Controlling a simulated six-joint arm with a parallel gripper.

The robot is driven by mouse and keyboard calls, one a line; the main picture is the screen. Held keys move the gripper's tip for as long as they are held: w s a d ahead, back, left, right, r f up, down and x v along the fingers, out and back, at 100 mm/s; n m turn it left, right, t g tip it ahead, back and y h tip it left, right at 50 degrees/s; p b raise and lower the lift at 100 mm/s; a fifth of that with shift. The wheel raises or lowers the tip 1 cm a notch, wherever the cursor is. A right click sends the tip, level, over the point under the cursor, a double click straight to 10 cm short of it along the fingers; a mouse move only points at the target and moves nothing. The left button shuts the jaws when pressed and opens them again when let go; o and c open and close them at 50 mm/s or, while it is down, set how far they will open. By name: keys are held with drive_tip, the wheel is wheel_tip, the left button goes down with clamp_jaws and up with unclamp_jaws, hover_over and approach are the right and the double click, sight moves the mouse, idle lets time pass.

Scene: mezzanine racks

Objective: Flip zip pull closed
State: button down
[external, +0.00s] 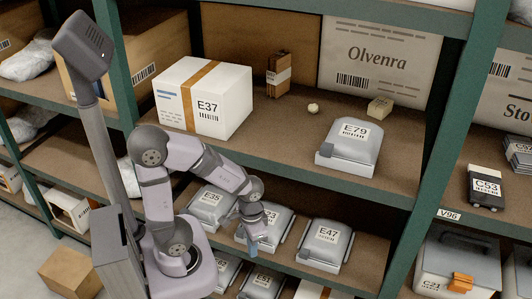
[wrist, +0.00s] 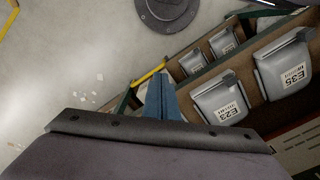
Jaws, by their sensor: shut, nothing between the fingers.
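My gripper (external: 253,246) has blue fingers that are shut and empty, pointing down in front of the lower shelf. The fingers also show in the wrist view (wrist: 160,100). Grey cases with dark tabs at a corner stand on that shelf: E35 (external: 210,202), E23 (external: 282,222), partly hidden behind my gripper, and E47 (external: 325,246). In the wrist view, E23 (wrist: 222,100) is right of the fingers, apart from them, and E35 (wrist: 285,72) is further right. Another grey case, E79 (external: 352,143), sits on the upper shelf. I cannot make out a zip pull on any case.
A white box E37 (external: 203,97) stands on the upper shelf, with a small pale ball (external: 313,107) and a small tan block (external: 380,107) to its right. Green posts (external: 437,150) frame the racks. More grey cases sit lower down. Open floor shows in the wrist view.

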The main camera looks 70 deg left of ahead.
drive_tip(key=w+a+f+n+h+b, duration=0.2)
drive_tip(key=w+f+n+h+b, duration=0.15)
drive_tip(key=f+n+b, duration=0.3)
drive_tip(key=w+a+f+n+h+b, duration=0.1)
drive_tip(key=w+f+n+h+b, duration=0.1)
drive_tip(key=f+n+h+b, duration=0.45)
drive_tip(key=w+a+f+n+t+b, duration=0.1)
drive_tip(key=w+a+n+t, duration=0.1)
drive_tip(key=a+n+t, duration=0.1)
drive_tip(key=w+a+f+n+t+b, duration=0.1)
drive_tip(key=w+a+f+n+t, duration=0.1)
drive_tip(key=a+n+t, duration=0.1)
drive_tip(key=w+a+f+n+t+b, duration=0.1)
drive_tip(key=a+n+t, duration=0.2)
drive_tip(key=a+n, duration=0.2)
drive_tip(key=shift+w+a+f+n, duration=0.3)
drive_tip(key=shift+w+f+n, duration=0.1)
drive_tip(key=shift+n, duration=0.4)
drive_tip(key=shift+a+r+n+t, duration=0.25)
drive_tip(key=shift+a+n+t, duration=0.35)
drive_tip(key=shift+a+t, duration=0.15)
approach(306, 257)
drive_tip(key=shift+w+d+f+p, duration=0.2)
drive_tip(key=shift+w+d+f, duration=0.25)
drive_tip(key=shift+w+f, duration=0.4)
drive_tip(key=shift+w+d+f+p, duration=0.2)
drive_tip(key=shift+w+d+f, duration=0.25)
drive_tip(key=shift+w+f, duration=0.4)
